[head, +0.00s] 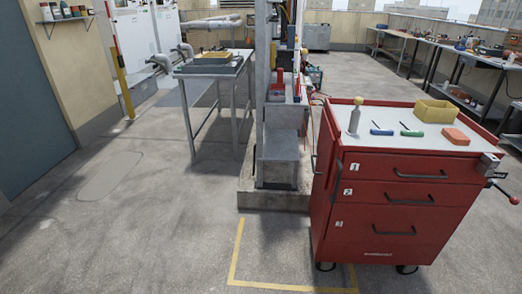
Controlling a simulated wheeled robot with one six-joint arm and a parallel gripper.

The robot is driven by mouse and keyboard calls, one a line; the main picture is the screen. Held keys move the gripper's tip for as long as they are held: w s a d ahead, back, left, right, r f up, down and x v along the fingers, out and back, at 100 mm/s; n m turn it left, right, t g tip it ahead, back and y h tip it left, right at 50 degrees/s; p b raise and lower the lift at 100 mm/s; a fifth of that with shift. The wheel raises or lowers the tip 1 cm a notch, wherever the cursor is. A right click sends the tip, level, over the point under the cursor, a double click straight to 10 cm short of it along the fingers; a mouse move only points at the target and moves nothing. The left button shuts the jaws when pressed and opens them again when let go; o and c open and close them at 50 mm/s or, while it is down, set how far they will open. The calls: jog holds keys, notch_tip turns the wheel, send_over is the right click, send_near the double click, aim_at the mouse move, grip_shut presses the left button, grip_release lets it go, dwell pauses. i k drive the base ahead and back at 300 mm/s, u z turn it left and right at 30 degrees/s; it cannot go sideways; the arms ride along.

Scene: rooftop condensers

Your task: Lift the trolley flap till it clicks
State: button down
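The red trolley (400,215) stands upright on wheels at the right of the head view, with numbered drawers and dark handles facing me. All its drawers look shut. Its pale top (385,145) is level. I cannot make out a separate flap for sure; the narrow left side (325,190) is seen at a steep angle, with a dark bar on it, and the far side is hidden. My gripper is not in view.
On the trolley top are a bottle (354,118), two screwdrivers, a yellow bin (435,111) and an orange block (455,136). A vise (488,163) juts from its right edge. A grey post on a concrete plinth (272,201) stands left. Floor at front left is clear.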

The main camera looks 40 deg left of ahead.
aim_at(326, 139)
jog(key=u, duration=1.15)
jog(key=i, duration=1)
jog(key=z, duration=2.05)
jog(key=k, duration=1.15)
jog(key=u, duration=2.05)
jog(key=i, duration=0.45)
